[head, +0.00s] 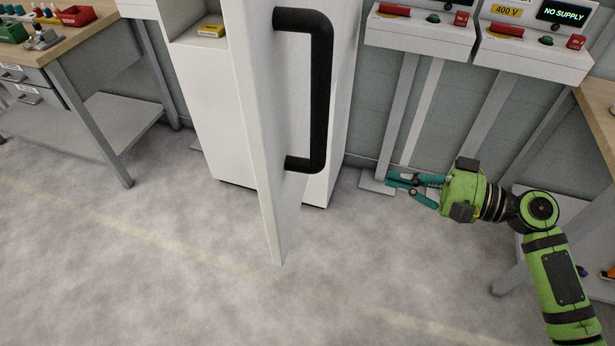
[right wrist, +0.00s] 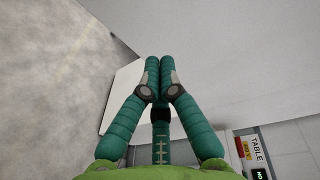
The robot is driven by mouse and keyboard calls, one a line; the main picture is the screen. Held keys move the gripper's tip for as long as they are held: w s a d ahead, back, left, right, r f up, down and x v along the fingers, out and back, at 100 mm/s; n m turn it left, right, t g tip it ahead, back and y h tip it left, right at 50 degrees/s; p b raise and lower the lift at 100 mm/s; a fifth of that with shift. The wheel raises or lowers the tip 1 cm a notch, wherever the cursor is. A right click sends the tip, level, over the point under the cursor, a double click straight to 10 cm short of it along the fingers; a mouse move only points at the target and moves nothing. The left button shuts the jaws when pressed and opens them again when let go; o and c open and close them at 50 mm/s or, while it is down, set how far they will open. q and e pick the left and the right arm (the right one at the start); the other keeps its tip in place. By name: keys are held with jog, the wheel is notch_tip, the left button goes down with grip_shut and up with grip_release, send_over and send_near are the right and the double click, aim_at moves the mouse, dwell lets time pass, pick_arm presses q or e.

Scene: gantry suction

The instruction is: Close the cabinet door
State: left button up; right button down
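The white cabinet (head: 208,105) stands at the back left of centre in the head view. Its door (head: 266,150) is open and sticks out toward me, with its free edge nearest. A black bar handle (head: 322,90) is on the door's right-hand face. My right gripper (head: 395,180) is to the right of the door, low over the floor, pointing left and apart from the handle. Its teal fingers look shut on nothing, with the tips together in the right wrist view (right wrist: 159,62). My left gripper is not in view.
A yellow item (head: 210,30) lies on a cabinet shelf. A workbench (head: 75,35) with bins stands at the left. Two supply panels (head: 420,32) on posts stand behind my right gripper, and another table edge is at the far right. The floor before the door is clear.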

aim_at(310, 165)
jog(key=s+a+r+n+g+y, duration=0.2)
jog(key=s+a+r+g, duration=0.1)
jog(key=s+r, duration=0.25)
jog(key=p+x, duration=0.2)
jog(key=x, duration=0.2)
jog(key=p+x, duration=0.2)
jog(key=x, duration=0.2)
jog(key=w+r+p+x, duration=0.1)
jog(key=p+x, duration=0.1)
jog(key=x, duration=0.3)
jog(key=shift+p, duration=0.4)
jog(key=shift+f, duration=0.1)
jog(key=shift+w+a, duration=0.1)
